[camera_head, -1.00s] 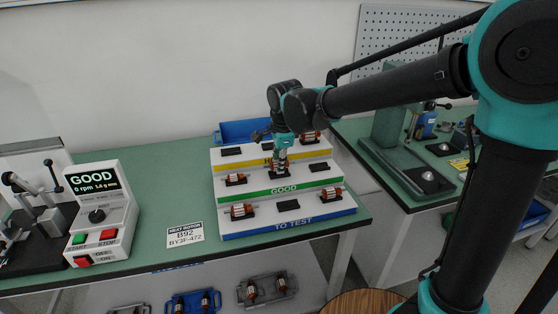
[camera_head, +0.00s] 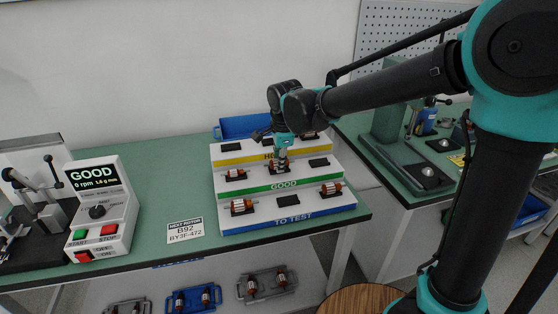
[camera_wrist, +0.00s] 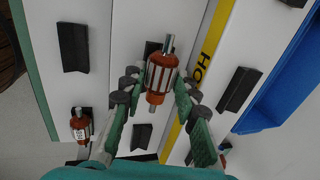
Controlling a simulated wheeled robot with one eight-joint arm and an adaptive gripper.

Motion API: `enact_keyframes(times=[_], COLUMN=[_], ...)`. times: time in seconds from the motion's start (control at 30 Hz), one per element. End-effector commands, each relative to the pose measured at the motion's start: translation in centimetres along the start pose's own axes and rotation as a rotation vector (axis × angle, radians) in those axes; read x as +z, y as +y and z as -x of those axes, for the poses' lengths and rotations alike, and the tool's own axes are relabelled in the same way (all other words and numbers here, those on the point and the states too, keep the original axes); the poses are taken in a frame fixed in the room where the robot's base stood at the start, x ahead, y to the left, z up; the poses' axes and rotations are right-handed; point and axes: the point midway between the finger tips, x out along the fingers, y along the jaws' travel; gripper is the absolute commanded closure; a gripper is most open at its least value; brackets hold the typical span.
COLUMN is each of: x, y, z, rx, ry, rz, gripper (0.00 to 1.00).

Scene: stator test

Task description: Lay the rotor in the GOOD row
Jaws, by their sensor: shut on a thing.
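My gripper (camera_head: 282,160) is shut on a rotor, which has a copper-red body and a steel shaft. In the wrist view the rotor (camera_wrist: 160,78) sits between the two fingertips. The stepped white rack (camera_head: 222,190) has a blue TO TEST front, a green GOOD strip (camera_head: 284,185) and a yellow strip at the back. The held rotor is over the middle of the GOOD row; I cannot tell whether it touches the black cradle (camera_wrist: 151,48) under it. Another rotor (camera_head: 236,175) lies at the left of that row. The row's right cradle (camera_head: 319,162) is empty.
The TO TEST row holds a rotor at the left (camera_head: 242,206) and one at the right (camera_head: 331,188), with an empty cradle (camera_head: 287,200) between. A blue bin (camera_head: 235,128) stands behind the rack. The tester (camera_head: 103,212) at the left reads GOOD.

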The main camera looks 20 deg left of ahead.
Motion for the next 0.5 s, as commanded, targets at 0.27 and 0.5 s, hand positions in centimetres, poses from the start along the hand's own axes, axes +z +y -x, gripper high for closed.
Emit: enact_keyframes(times=[0.27, 0.5], x=[0.01, 0.00], y=[0.13, 0.12], z=[-0.31, -0.33], rx=[0.001, 0.000], ry=[0.000, 0.000], rz=[0.000, 0.000], gripper=[1.00, 0.56])
